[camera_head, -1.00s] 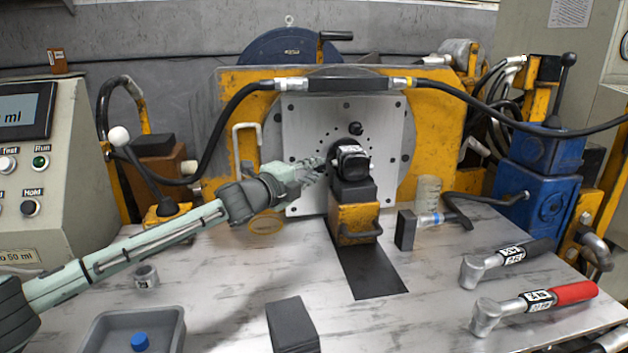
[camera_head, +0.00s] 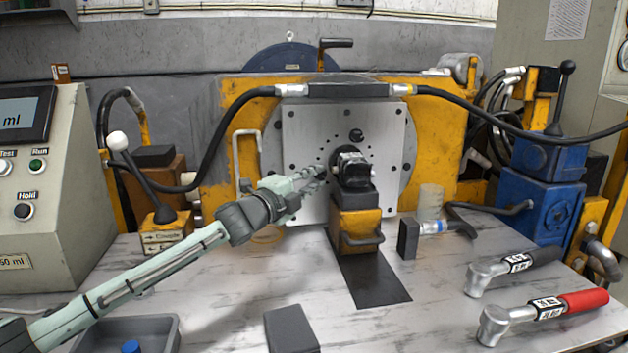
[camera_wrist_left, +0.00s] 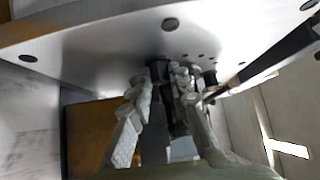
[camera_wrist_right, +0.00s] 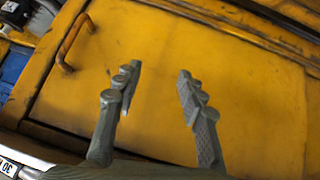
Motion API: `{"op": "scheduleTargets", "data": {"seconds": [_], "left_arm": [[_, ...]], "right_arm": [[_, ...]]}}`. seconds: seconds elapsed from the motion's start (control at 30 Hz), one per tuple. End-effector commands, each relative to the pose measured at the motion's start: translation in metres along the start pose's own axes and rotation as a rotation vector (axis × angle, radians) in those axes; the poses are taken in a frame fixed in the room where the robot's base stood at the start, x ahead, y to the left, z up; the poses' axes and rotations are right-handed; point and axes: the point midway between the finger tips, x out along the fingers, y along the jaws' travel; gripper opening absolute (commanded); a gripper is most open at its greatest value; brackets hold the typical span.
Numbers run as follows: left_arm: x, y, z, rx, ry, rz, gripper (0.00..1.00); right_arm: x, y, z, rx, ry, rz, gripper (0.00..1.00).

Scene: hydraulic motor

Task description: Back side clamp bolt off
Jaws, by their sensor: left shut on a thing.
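The small dark hydraulic motor (camera_head: 352,165) with a light label is held at the front of the grey round-holed plate (camera_head: 305,135), above the yellow clamp block (camera_head: 358,222). My left gripper (camera_head: 318,173) is at the motor's left side, close to the plate. In the left wrist view its fingers (camera_wrist_left: 160,85) are closed around a dark narrow part (camera_wrist_left: 155,120), probably the back side clamp bolt, but its shape is mostly hidden. My right gripper (camera_wrist_right: 158,85) is open and empty in its wrist view, in front of a yellow panel with a handle. It is outside the head view.
A grey tray (camera_head: 165,335) with a blue cap (camera_head: 131,347) is at the front left. A dark block (camera_head: 291,329) stands at the front middle. Two torque wrenches, one red-handled (camera_head: 545,305), lie at the right. A black hose (camera_head: 465,95) arches over the plate.

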Motion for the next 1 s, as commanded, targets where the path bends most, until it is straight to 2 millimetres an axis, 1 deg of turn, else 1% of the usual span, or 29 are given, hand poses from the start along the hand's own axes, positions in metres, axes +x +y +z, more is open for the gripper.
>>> {"op": "scheduleTargets", "data": {"seconds": [0.17, 0.2, 0.33, 0.37, 0.63, 0.73, 0.87, 1.0], "left_arm": [[0.000, 0.000, 0.000, 0.000, -0.001, 0.001, 0.00], [0.000, 0.000, 0.000, 0.000, -0.001, 0.001, 0.21], [0.000, 0.000, 0.000, 0.000, -0.001, 0.001, 0.37], [0.000, 0.000, 0.000, 0.000, 0.000, 0.001, 0.39], [-0.001, 0.000, 0.000, 0.000, 0.000, 0.001, 0.39], [-0.006, 0.000, 0.001, 0.000, -0.001, 0.001, 0.39], [-0.026, 0.001, 0.001, 0.000, -0.001, 0.001, 0.39], [-0.057, 0.002, 0.001, 0.001, -0.002, 0.003, 0.39]], "right_arm": [[0.000, 0.000, 0.000, 0.000, -0.001, 0.000, 0.40], [0.000, 0.000, 0.000, 0.000, -0.001, 0.000, 0.40], [0.000, 0.000, 0.000, 0.000, -0.001, 0.000, 0.40], [0.000, 0.000, 0.000, 0.000, -0.001, 0.000, 0.40], [0.000, 0.000, 0.000, 0.000, -0.001, 0.001, 0.40], [0.000, 0.000, 0.000, 0.000, -0.001, 0.000, 0.40], [0.000, 0.000, 0.000, 0.000, -0.001, 0.000, 0.40], [0.000, 0.000, 0.000, 0.000, -0.002, 0.000, 0.40]]}}
